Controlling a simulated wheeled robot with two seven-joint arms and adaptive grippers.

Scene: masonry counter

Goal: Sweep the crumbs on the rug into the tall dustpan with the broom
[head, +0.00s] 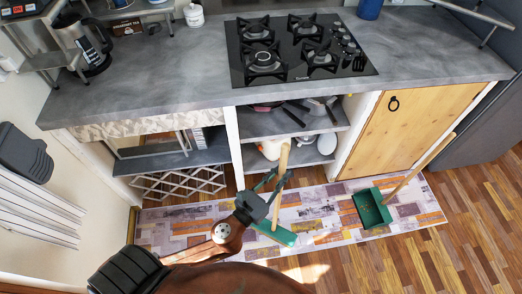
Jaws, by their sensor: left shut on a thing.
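The broom has a light wooden handle (284,160) and a green head (276,234) that is low over the rug, left of the dustpan. I cannot tell whether the head touches the rug. My left gripper (272,184) is shut on the broom handle, which stands nearly upright. The tall dustpan (371,209) is green with a long wooden handle leaning up to the right, and it sits on the right part of the rug. The patterned rug (330,238) lies in front of the counter. I cannot make out crumbs against its pattern. My right gripper is not in view.
The grey counter (185,72) holds a black gas hob (300,50) and a coffee maker (85,45). Below are open shelves with pans and a wooden cabinet door (410,130). Bare wood floor (450,255) is clear at the lower right.

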